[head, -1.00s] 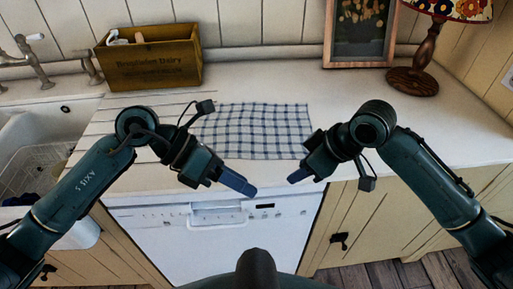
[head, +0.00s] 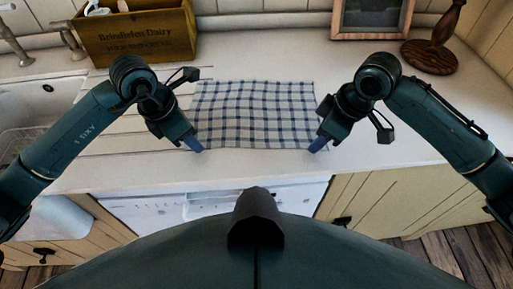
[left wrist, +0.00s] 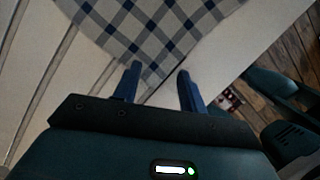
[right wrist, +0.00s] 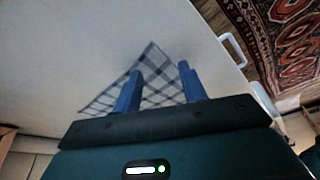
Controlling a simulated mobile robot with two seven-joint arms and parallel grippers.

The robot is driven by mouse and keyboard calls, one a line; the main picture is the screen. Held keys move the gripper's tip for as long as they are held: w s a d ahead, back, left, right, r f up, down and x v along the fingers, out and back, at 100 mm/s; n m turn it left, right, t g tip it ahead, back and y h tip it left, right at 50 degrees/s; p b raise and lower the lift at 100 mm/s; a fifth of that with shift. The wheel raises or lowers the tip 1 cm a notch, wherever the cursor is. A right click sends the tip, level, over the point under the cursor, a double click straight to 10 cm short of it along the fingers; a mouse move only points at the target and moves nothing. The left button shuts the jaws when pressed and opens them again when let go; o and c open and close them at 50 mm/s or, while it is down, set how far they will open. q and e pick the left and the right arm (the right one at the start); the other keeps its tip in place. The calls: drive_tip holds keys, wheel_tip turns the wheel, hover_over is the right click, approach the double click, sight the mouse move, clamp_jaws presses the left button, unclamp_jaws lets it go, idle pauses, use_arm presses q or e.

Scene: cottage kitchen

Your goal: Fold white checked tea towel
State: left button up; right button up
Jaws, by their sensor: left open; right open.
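The white tea towel with blue checks (head: 256,112) lies spread flat on the white counter, slightly wavy. My left gripper (head: 196,146) is open and empty at the towel's near left corner. In the left wrist view the towel (left wrist: 165,28) has a corner near the two blue fingertips (left wrist: 160,72). My right gripper (head: 318,146) is open and empty at the towel's near right corner. In the right wrist view the towel's corner (right wrist: 153,60) shows between the fingers (right wrist: 160,72). I cannot tell whether the fingers touch the cloth.
A wooden crate (head: 140,35) stands at the back left beside the sink (head: 35,95). A picture frame (head: 372,18) and a lamp base (head: 432,55) stand at the back right. The counter (head: 300,60) around the towel is clear.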

use_arm(q)
drive_tip(key=shift+f, duration=0.35)
drive_tip(key=shift+c, duration=0.2)
use_arm(e)
drive_tip(key=shift+f, duration=0.4)
drive_tip(key=shift+c, duration=0.2)
use_arm(q)
clamp_jaws()
use_arm(e)
drive_tip(key=shift+f, duration=0.15)
clamp_jaws()
drive_tip(key=shift+d, duration=0.1)
